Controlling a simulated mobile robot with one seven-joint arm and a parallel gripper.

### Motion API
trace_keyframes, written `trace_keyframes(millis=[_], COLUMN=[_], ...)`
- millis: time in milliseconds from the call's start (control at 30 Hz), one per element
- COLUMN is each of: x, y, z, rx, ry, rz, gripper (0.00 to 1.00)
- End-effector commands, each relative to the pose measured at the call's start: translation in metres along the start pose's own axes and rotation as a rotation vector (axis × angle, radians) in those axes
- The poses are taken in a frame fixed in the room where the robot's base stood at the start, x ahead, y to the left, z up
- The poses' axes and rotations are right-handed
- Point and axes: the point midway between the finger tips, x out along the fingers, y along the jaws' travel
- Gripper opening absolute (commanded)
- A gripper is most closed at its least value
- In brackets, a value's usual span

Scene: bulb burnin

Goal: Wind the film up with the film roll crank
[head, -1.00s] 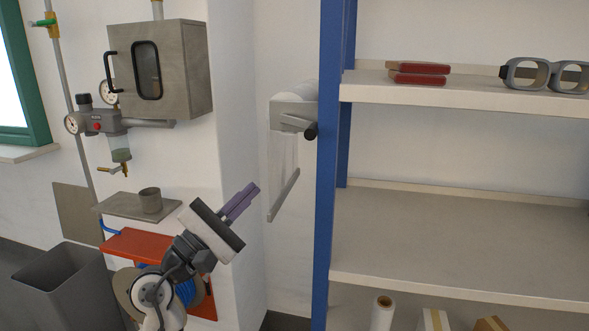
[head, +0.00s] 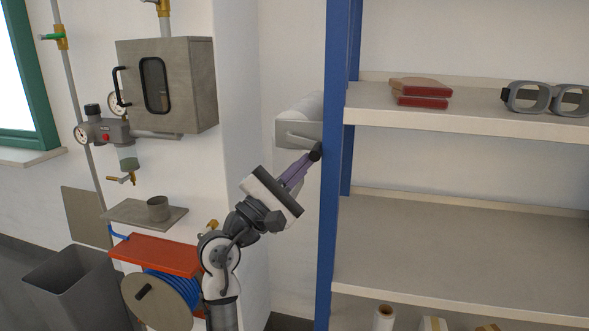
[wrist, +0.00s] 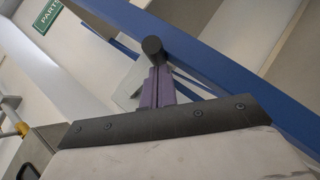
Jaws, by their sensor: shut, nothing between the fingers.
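The film roll (head: 306,105) sits in a grey holder (head: 290,131) on the wall, beside the blue shelf post. Its crank has a dark round knob (head: 316,151) on the holder's lower right; the knob also shows in the wrist view (wrist: 152,46). My gripper (head: 307,160) is shut and empty, its purple fingertips right at the knob from below left. In the wrist view the fingertips (wrist: 157,72) are just below the knob; I cannot tell if they touch. No hanging film or bottom bar shows below the holder; my gripper covers part of that area.
The blue post (head: 333,200) stands close to the right of my gripper. Shelves (head: 450,235) extend right, with red-edged items (head: 420,92) and goggles (head: 545,97) above. A metal cabinet (head: 185,85) and an orange-topped hose reel (head: 150,255) are on the left.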

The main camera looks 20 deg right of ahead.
Motion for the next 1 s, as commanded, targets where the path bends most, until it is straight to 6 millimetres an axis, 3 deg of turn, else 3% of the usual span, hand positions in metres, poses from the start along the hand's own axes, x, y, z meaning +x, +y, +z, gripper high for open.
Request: trace_keyframes(millis=[1000], x=[0.0086], y=[0.001], z=[0.0075], rx=[-0.036], ry=[-0.002], rz=[0.031], gripper=[0.0])
